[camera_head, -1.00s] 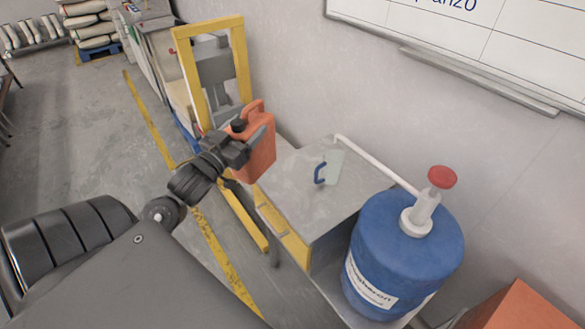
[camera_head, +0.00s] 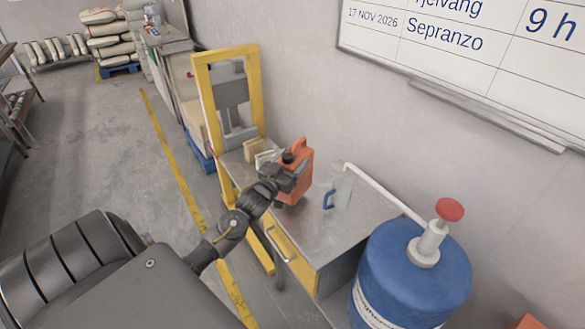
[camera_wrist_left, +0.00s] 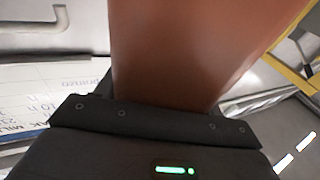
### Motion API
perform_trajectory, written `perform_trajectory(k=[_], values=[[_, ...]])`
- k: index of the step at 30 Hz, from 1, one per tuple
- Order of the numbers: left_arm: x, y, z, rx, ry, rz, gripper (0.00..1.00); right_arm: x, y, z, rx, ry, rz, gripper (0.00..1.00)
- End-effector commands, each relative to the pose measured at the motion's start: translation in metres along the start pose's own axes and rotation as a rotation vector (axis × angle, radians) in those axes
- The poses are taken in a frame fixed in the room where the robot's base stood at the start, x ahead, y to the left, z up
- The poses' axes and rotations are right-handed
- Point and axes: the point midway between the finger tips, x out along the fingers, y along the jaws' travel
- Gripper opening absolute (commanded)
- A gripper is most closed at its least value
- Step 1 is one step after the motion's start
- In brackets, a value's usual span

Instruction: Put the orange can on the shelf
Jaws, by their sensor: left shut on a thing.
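The orange can (camera_head: 303,160) is a jerrycan with a dark cap, held upright by my left gripper (camera_head: 286,178). The gripper is shut on it from the near side. The can shows over the grey metal top (camera_head: 335,228) of a cabinet with a yellow front edge. I cannot tell whether its bottom touches that top. In the left wrist view the can (camera_wrist_left: 200,50) fills the middle, close against the gripper, and hides much behind it. My right gripper is not in view.
A blue drum (camera_head: 408,275) with a red-knobbed pump stands right of the metal top. A clear jug with a blue handle (camera_head: 328,197) is right of the can. A yellow frame (camera_head: 200,100) rises at the left. A whiteboard (camera_head: 490,60) hangs on the wall.

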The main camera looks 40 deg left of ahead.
Motion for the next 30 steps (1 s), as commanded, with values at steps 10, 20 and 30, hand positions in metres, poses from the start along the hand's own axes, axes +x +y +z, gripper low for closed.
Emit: perform_trajectory(k=[10, 20, 30], values=[[0.002, 0.000, 0.027, 0.000, 0.001, -0.002, 0.06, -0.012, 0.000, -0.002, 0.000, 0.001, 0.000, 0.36], [0.000, 0.001, 0.035, 0.000, 0.005, -0.001, 0.06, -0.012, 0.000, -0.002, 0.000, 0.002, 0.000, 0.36], [-0.001, 0.001, 0.039, 0.000, 0.000, 0.000, 0.90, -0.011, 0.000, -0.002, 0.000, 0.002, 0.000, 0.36]])
